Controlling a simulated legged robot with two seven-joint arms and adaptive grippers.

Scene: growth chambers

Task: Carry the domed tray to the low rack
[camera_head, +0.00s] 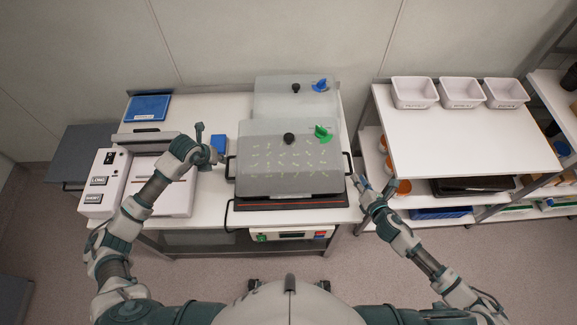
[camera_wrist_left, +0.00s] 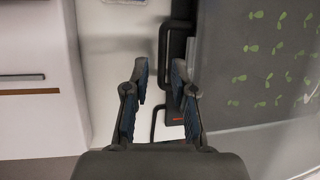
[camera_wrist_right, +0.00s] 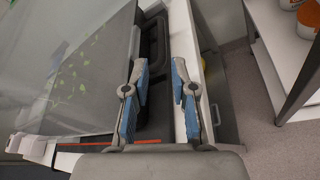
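The domed tray (camera_head: 290,180) sits on a dark base with a red edge at the middle of the white bench. Its clear dome has a black knob and a green clip (camera_head: 323,133), and small green seedlings show through it. My left gripper (camera_head: 208,143) is open just left of the tray's left handle (camera_wrist_left: 163,45), which shows just beyond the fingertips in the left wrist view. My right gripper (camera_head: 374,184) is open beside the tray's right side, with the right handle (camera_wrist_right: 153,48) just beyond its fingertips. I cannot tell which piece of furniture is the low rack.
Another domed tray (camera_head: 275,97) with a blue clip stands close behind. A white machine (camera_head: 165,185) and a small blue box (camera_head: 219,143) are on the left. A white-topped shelf unit (camera_head: 455,140) with white bins stands right. A dark low surface (camera_head: 85,150) is far left.

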